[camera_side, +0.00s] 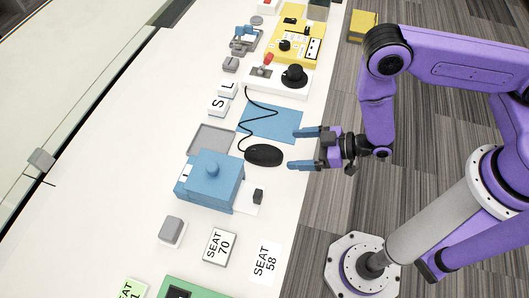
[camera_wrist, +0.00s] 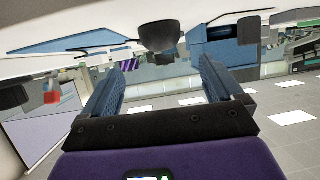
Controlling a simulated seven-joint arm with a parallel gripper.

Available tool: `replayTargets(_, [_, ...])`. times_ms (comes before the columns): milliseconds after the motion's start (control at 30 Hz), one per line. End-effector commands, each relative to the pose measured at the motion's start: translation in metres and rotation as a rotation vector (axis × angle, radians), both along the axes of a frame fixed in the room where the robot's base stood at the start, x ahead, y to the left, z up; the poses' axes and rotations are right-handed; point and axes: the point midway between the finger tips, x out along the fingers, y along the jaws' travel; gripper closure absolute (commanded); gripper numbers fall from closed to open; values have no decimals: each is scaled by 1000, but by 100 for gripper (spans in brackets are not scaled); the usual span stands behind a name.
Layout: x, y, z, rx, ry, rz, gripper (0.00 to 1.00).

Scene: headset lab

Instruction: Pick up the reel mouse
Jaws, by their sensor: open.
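The reel mouse (camera_side: 264,155) is black with a thin black cord and lies on the white table, below the blue mat (camera_side: 272,122) and close to the blue box. It also shows in the wrist view (camera_wrist: 160,36), above and beyond the gap between my fingers. My gripper (camera_side: 299,149) is open and empty, with its blue fingers pointing left toward the table. The mouse is just left of the lower fingertip in the side view, and apart from it as far as I can see.
A blue box with a knob (camera_side: 212,180) stands just left of the mouse, with a grey tray (camera_side: 211,139) behind it. A small black block (camera_side: 258,196) and seat cards (camera_side: 219,246) lie nearer. A white joystick panel (camera_side: 278,80) and a yellow control panel (camera_side: 298,40) stand farther back.

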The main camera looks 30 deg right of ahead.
Motion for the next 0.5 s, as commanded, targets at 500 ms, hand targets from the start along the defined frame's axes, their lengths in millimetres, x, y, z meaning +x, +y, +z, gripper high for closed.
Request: replayTargets(500, [27,33,-19,1,-1,0,6])
